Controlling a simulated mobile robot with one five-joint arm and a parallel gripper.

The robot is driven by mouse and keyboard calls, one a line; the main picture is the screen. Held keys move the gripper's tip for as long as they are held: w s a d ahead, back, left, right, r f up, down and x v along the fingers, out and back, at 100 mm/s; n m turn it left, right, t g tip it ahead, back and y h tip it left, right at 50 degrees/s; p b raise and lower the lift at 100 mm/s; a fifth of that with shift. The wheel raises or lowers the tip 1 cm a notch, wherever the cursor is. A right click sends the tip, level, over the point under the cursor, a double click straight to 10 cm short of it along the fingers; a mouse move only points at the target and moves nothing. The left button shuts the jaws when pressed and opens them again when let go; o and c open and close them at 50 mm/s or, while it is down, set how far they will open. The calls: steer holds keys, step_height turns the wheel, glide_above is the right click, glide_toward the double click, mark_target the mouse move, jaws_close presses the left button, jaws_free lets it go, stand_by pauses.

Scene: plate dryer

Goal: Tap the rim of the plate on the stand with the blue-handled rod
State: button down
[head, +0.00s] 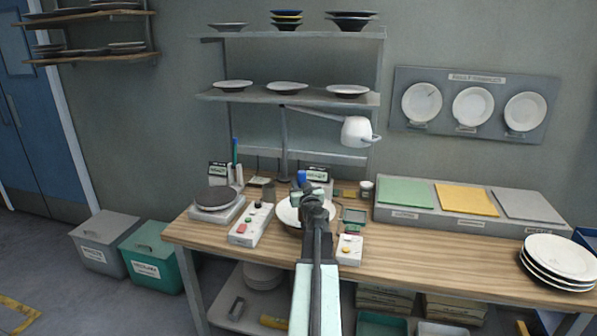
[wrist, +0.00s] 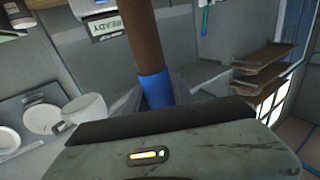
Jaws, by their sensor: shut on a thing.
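My gripper (head: 304,190) is above the plate's right side and is shut on the blue-handled rod. The rod's blue handle (head: 302,178) shows just beyond the jaws. In the wrist view the blue handle (wrist: 155,90) rises from behind the dark jaw edge, and its brown shaft (wrist: 141,35) runs to the top of the picture. I cannot tell whether the rod touches the plate.
A dark round plate sits on a white device (head: 218,213) at left. Button boxes (head: 250,225) (head: 349,250) flank the white plate. A white lamp (head: 356,130) hangs behind. Coloured pads (head: 405,192) and a plate stack (head: 560,258) are at right. Bare wood (head: 440,258) lies in front.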

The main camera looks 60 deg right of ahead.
step_height(320, 180, up, 5)
steer(key=p, duration=0.4)
step_height(320, 180, down, 7)
steer(key=b, duration=0.6)
steer(key=shift+w+d+r+b, duration=0.15)
steer(key=shift+w+d+b, duration=0.15)
steer(key=shift+d+b, duration=0.1)
steer(key=shift+f, duration=0.3)
stand_by(0.4)
steer(key=shift+r, duration=0.1)
stand_by(0.5)
step_height(320, 180, up, 7)
steer(key=p, duration=0.6)
steer(key=shift+p, duration=0.3)
